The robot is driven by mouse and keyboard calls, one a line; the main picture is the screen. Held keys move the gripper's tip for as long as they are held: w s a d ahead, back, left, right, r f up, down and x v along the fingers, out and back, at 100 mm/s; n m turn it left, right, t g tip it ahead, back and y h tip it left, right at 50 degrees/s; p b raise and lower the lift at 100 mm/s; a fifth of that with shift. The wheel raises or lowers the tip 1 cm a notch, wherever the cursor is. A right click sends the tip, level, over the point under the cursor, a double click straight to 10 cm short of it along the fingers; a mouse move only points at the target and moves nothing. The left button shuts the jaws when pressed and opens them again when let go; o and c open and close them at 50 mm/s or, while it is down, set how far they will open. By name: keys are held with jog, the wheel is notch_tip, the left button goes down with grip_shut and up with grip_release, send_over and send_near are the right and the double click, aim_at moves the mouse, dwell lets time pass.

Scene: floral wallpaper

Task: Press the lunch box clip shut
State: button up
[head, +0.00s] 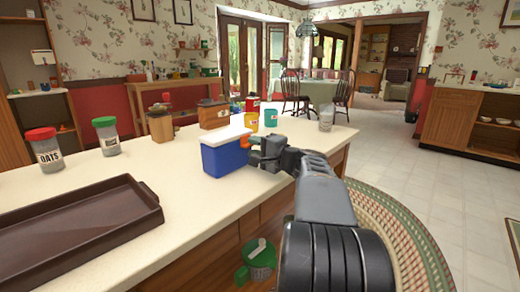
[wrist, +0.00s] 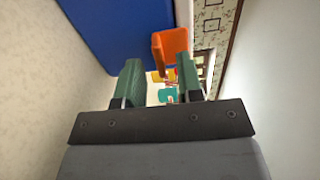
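The blue lunch box (head: 226,158) with a white lid (head: 222,137) stands on the cream counter in the head view. Its blue wall (wrist: 112,30) fills the upper left of the wrist view. The orange clip (wrist: 170,46) sticks out beside that wall, just beyond my fingertips and nearer the right finger.
A brown tray (head: 75,222) and jars with red (head: 47,150) and green (head: 106,135) lids stand left on the counter (head: 185,195). Wooden canisters, a yellow cup (head: 251,121), a teal cup (head: 271,118) and a glass (head: 326,119) stand behind. A green bin (head: 260,263) is below the counter edge.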

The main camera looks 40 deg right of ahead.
jog(key=p+v, duration=0.3)
jog(key=v, duration=1)
jog(key=shift+s, duration=0.4)
